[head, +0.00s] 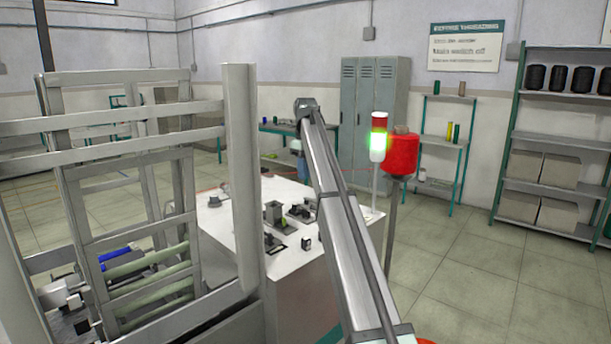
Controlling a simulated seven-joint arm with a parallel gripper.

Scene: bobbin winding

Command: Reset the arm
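My arm rises from the bottom edge of the head view, and its long grey link reaches up to a dark joint just right of the middle. Beyond that joint, a small blue and grey part shows beside the link, above the table; I cannot tell what it is. I cannot make out my gripper or its fingers, so its state does not show. The white-topped table (232,222) stands behind the link, with several small dark fixtures (273,213) on it.
A grey metal frame machine (240,150) with rollers (150,262) fills the left. A signal lamp (378,145) is lit green beside a red rounded object (402,155) on a post. Grey lockers (362,95) and shelves (560,128) stand behind. Tiled floor (470,275) is clear on the right.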

